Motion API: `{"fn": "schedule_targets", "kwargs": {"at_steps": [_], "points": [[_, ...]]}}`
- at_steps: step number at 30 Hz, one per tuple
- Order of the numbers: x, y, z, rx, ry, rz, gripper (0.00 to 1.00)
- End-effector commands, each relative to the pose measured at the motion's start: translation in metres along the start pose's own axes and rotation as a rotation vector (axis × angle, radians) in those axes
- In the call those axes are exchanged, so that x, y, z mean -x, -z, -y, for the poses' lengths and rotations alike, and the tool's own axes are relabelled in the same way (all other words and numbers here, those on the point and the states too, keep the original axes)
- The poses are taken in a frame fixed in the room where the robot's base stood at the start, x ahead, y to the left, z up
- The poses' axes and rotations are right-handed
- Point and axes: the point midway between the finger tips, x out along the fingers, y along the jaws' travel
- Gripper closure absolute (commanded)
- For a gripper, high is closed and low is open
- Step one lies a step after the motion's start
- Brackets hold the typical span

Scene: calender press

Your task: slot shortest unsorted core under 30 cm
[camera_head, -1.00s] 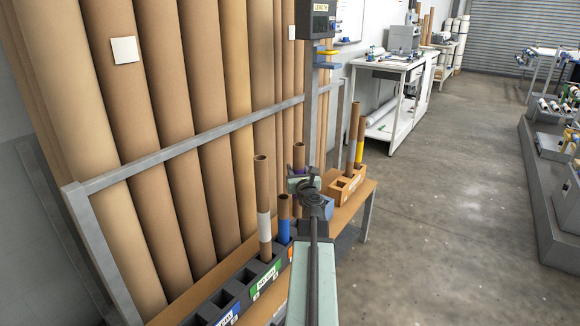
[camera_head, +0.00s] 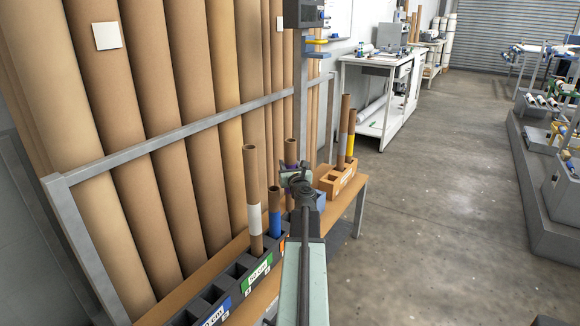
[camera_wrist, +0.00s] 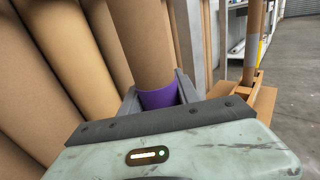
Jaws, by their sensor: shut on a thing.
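My gripper (camera_head: 297,182) is shut on a brown cardboard core (camera_head: 291,152) with a purple band. In the wrist view, the same core (camera_wrist: 142,40) stands upright between the jaws (camera_wrist: 157,98), which close around its purple band. Its lower end is hidden. A dark slotted rack (camera_head: 222,283) with green and blue labels lies on the bench, left of my arm. A tall core with a white band (camera_head: 252,180) and a shorter core with a blue band (camera_head: 274,205) stand in it. Beyond my gripper, an orange-brown block (camera_head: 345,180) holds a grey-banded core (camera_head: 343,122) and a yellow-banded core (camera_head: 350,146).
Large brown rolls (camera_head: 160,130) lean behind a grey rail (camera_head: 150,150) on the left. A grey post with a length gauge (camera_head: 308,14) rises behind the bench (camera_head: 350,208). A white table (camera_head: 378,64) stands farther back.

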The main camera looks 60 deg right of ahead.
Motion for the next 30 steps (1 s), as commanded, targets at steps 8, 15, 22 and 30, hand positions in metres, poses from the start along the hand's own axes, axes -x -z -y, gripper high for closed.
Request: {"fn": "schedule_targets", "kwargs": {"at_steps": [8,15,22,30], "points": [[0.000,0.026,0.000,0.000,0.001,0.000,1.00],[0.000,0.046,0.001,0.000,0.001,0.000,1.00],[0.000,0.064,0.001,0.000,0.002,0.000,1.00],[0.000,0.085,0.002,0.000,0.002,0.000,1.00]]}}
